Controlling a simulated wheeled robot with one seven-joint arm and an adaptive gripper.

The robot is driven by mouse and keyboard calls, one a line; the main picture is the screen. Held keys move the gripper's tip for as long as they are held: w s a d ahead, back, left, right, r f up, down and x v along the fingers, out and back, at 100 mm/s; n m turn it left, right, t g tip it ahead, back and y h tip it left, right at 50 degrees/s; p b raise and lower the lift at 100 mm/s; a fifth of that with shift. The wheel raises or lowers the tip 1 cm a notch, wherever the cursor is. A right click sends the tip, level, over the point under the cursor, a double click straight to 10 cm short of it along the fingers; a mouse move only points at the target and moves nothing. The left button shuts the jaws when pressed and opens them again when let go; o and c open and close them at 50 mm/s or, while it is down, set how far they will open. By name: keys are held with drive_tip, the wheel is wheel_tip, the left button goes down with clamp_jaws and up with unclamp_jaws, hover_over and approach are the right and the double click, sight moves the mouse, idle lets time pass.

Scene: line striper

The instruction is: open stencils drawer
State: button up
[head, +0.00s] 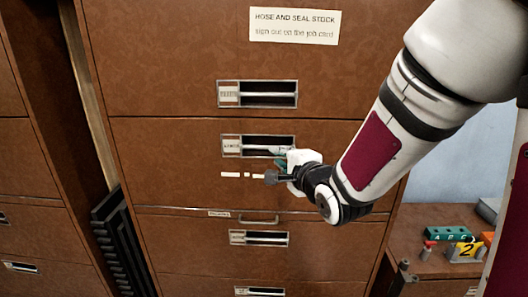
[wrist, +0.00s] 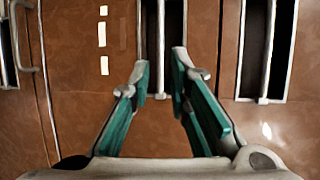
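The middle drawer (head: 180,165) of a brown cabinet has a recessed pull with a pale horizontal bar (head: 268,147) and a small label I cannot read clearly. White dashes (head: 240,175) mark its front below the pull. My gripper (head: 278,168) is at the right end of this pull. In the wrist view, my gripper (wrist: 160,68) has its teal fingers apart, one on each side of the bar's end (wrist: 161,40). I see gaps beside the bar; contact cannot be told. The drawer looks flush. No label reading "stencils" is legible.
A drawer above has its own pull (head: 258,94) and a "HOSE AND SEAL STOCK" sign (head: 294,26). A lower drawer has a pull (head: 258,238) and a small wire handle (head: 259,220). A side bench (head: 430,268) with small coloured items stands at right. A black slotted piece (head: 122,245) leans left.

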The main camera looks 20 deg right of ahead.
sight(266, 148)
drive_tip(key=w, duration=0.3)
drive_tip(key=w+f, duration=0.1)
drive_tip(key=w, duration=0.3)
drive_tip(key=w+a+f, duration=0.1)
drive_tip(key=w, duration=0.2)
drive_tip(key=shift+w, duration=0.35)
clamp_jaws()
